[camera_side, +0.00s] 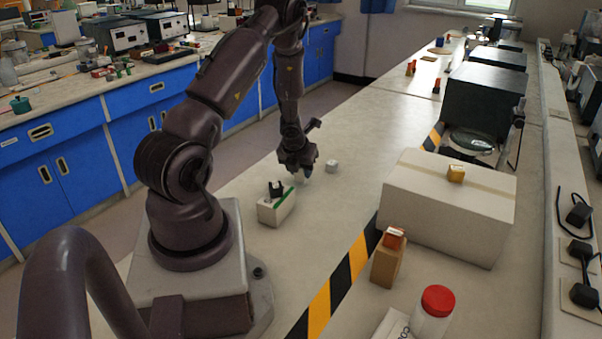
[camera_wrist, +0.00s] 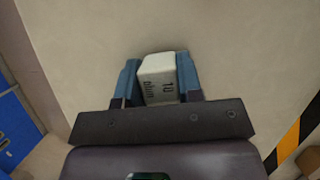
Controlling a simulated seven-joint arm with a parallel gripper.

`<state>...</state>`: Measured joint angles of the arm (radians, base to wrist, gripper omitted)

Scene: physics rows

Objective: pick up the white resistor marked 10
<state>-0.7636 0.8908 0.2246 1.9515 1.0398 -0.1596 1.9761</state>
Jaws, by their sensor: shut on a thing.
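The white resistor marked 10 (camera_wrist: 159,80) is a small white block with dark print, "10" and "ohm" below it. In the wrist view it sits between the two blue fingers of my gripper (camera_wrist: 158,84), which is shut on it. In the side view my gripper (camera_side: 305,172) points down, low over the bench, and its fingertips are small and partly dark. A small white block (camera_side: 332,166) shows just right of it there; I cannot tell whether this is the held one.
A white and green block with a black clip (camera_side: 276,208) stands near my base. The bench beyond my gripper is mostly clear.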

